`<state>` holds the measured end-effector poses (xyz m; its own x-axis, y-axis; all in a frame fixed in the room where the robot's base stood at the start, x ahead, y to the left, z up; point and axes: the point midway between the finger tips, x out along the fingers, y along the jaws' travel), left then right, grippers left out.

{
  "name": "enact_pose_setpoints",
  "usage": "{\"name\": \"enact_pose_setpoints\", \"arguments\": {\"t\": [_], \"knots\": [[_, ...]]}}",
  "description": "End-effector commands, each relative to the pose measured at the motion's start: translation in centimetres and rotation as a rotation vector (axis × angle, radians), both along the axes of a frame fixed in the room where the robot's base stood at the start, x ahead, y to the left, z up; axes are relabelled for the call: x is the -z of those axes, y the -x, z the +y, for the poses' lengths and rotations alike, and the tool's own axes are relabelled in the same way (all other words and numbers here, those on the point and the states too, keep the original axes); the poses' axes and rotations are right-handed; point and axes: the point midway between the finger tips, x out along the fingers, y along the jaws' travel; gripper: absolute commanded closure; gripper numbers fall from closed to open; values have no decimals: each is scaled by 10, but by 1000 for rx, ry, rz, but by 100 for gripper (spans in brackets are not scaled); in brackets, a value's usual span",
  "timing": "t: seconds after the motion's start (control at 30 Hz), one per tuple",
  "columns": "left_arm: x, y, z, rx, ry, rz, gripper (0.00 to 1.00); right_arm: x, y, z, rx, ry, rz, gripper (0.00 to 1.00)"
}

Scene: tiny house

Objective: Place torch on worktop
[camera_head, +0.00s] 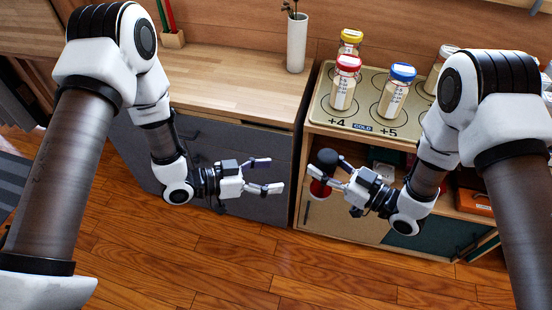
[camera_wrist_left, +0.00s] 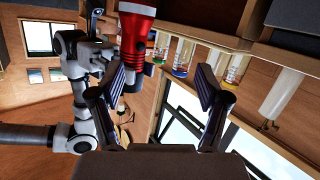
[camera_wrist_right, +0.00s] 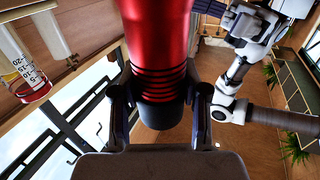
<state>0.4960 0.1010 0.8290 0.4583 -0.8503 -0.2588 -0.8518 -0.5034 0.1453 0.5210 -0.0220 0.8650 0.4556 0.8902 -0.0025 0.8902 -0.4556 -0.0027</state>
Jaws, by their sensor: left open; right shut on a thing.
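The torch (camera_head: 320,187) is red and black, held in my right gripper (camera_head: 322,171) in front of the cupboards, below counter height. In the right wrist view the torch (camera_wrist_right: 158,35) stands between the fingers, its ribbed dark end towards the palm. My left gripper (camera_head: 275,174) is open and empty, a short gap to the left of the torch. The torch also shows in the left wrist view (camera_wrist_left: 133,45), beyond the left finger. The wooden worktop (camera_head: 225,90) lies above and behind my left gripper, on the grey cabinet. Part of the torch is hidden by the right fingers.
A white vase (camera_head: 297,44) and a wooden holder (camera_head: 172,40) stand at the worktop's back. The worktop's middle and front are clear. To the right, several capped jars (camera_head: 396,95) stand on a marked tray (camera_head: 350,117) above an open shelf.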

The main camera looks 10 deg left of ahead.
Motion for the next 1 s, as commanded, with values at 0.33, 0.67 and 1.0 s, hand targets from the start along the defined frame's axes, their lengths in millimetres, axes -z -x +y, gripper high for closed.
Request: {"name": "enact_pose_setpoints", "arguments": {"t": [0.33, 0.67, 1.0], "knots": [[-74, 8, -24, 273, 193, -239, 24, 0, 0, 0, 0, -1, 0, 95], [-72, -8, -90, 275, 188, -238, 24, 0, 0, 0, 1, -1, 0, 95], [-73, -20, -133, 268, 191, -235, 24, 0, 0, 0, 0, -1, 0, 95]]}}
